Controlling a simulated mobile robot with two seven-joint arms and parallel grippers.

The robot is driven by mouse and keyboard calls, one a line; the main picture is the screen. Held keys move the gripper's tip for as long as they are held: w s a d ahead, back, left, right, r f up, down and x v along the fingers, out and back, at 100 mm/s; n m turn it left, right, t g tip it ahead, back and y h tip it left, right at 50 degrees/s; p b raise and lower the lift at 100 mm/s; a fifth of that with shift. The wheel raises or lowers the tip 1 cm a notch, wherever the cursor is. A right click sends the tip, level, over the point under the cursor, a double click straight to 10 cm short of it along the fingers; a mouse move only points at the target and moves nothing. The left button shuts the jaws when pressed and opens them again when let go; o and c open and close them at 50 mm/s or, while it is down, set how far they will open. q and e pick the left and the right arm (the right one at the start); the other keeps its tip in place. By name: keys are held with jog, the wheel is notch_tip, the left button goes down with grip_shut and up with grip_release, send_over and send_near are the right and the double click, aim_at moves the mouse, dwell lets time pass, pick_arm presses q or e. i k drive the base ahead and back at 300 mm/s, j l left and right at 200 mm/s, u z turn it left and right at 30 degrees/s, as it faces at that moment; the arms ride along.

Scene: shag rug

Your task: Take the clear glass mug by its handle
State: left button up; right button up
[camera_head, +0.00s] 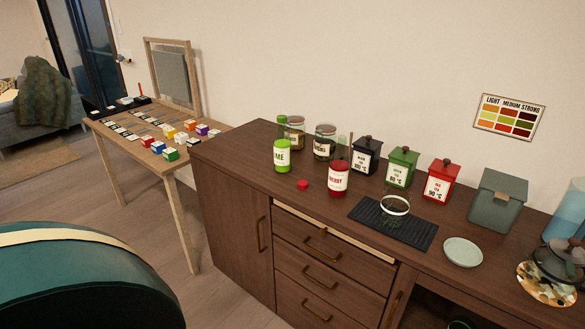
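A clear glass mug (395,210) stands upright on a black ribbed mat (366,210) on the dark wooden cabinet top. Its pale rim stands out, but it is too small and see-through for me to make out the handle. Neither of my grippers is in view, and nothing is seen touching the mug.
Behind the mug stand black (366,155), green (402,167) and red (440,181) canisters. A teal rounded object (80,285) fills the lower left.

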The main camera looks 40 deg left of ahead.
aim_at(391, 213)
jog(key=k+j, duration=0.2)
jog(key=j, duration=0.2)
jog(key=k+j, duration=0.15)
jog(key=j, duration=0.2)
jog(key=k+j, duration=0.2)
jog(key=j, duration=0.2)
jog(key=k+j, duration=0.2)
jog(key=j, duration=0.2)
jog(key=k+j, duration=0.15)
jog(key=j, duration=0.6)
jog(key=i+j, duration=0.1)
jog(key=j, duration=0.3)
